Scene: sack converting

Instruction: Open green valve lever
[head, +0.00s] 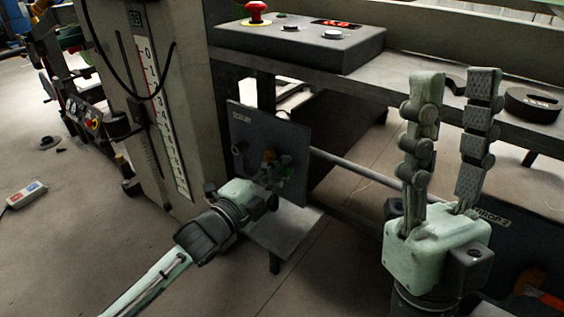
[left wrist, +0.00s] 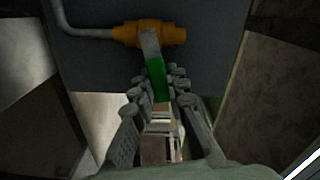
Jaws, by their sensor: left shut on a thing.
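The valve has an orange body (left wrist: 150,33) on a dark panel (head: 262,130), with a grey pipe running into it. Its lever has a grey metal root and a green grip (left wrist: 157,80) that points down toward my left gripper in the left wrist view. My left gripper (left wrist: 160,92) is shut on the green lever, its fingers on both sides of the grip. In the head view my left gripper (head: 277,172) is at the panel and partly hides the small valve. My right gripper (head: 454,88) is open and empty, fingers pointing up, well to the right of the panel.
A control box (head: 300,45) with a red mushroom button (head: 256,10) stands on the ledge above the panel. A column with a scale (head: 160,110) rises left of it. A dark round part (head: 532,104) lies on the ledge at the right. A small pendant (head: 27,194) lies on the floor.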

